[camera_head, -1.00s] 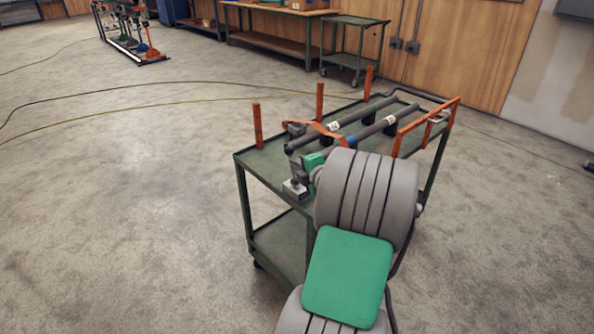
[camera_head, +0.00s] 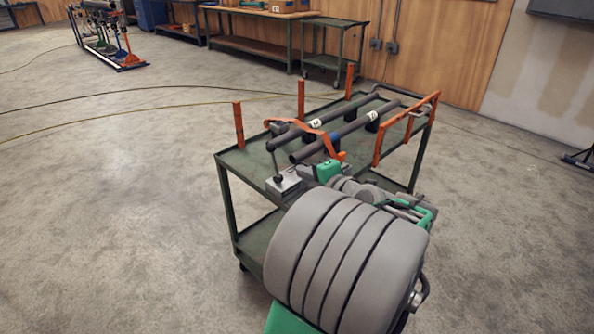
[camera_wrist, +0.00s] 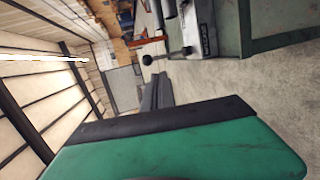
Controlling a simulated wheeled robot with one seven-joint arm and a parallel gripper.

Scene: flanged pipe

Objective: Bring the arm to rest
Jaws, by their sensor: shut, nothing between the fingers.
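My gripper (camera_wrist: 157,88) shows in the wrist view as dark fingers past the black edge of my green wrist cover. It is shut and empty. In the head view my thick grey and green arm links fill the lower right, and my wrist end is partly hidden behind them, low beside the cart's right side. The green cart (camera_head: 250,165) stands just beyond my arm. A grey block with a knob (camera_head: 283,184) sits at the cart's near edge.
Orange posts (camera_head: 239,126) stand along the cart's left side, and an orange rail (camera_head: 405,128) is on its right. Workbenches (camera_head: 262,30) and a smaller cart (camera_head: 335,45) stand at the back wall.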

